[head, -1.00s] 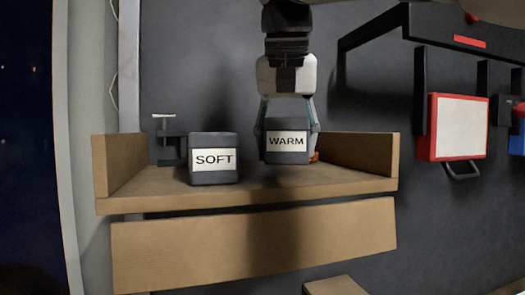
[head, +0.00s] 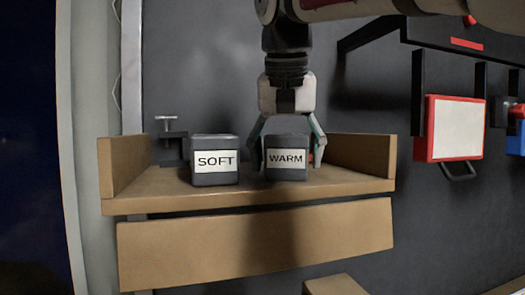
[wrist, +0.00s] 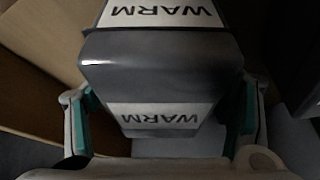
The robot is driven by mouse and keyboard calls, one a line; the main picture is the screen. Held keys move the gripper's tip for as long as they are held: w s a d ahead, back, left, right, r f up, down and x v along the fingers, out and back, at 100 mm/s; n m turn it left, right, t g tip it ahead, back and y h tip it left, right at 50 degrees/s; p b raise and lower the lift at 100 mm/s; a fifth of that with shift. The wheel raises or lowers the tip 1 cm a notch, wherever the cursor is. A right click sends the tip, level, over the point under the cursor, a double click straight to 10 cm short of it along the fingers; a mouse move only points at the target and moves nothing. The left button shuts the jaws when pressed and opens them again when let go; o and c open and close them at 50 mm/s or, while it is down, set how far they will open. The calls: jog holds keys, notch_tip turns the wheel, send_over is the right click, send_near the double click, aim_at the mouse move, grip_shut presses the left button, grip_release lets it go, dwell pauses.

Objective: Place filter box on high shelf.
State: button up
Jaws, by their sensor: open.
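Two dark grey boxes with white labels sit on the wooden shelf (head: 250,202). The one marked SOFT (head: 214,176) is on the left; the one marked WARM (head: 287,175) is on the right, upright, with a gap between them. My gripper (head: 287,142) is above the WARM box, pointing down, its fingers spread on either side of it. In the wrist view the WARM box (wrist: 160,85) lies between the open fingers (wrist: 165,120), with visible gaps at both sides. No label says filter.
A dark clamp-like object (head: 172,145) stands behind the SOFT box. Wooden end boards (head: 125,165) close both shelf sides. A red-framed white panel (head: 455,128) hangs on the dark wall at right. A lower wooden board (head: 250,242) is beneath the shelf.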

jog(key=v, duration=1.2)
jog(key=shift+w+a+r, duration=0.1)
dwell(0.4)
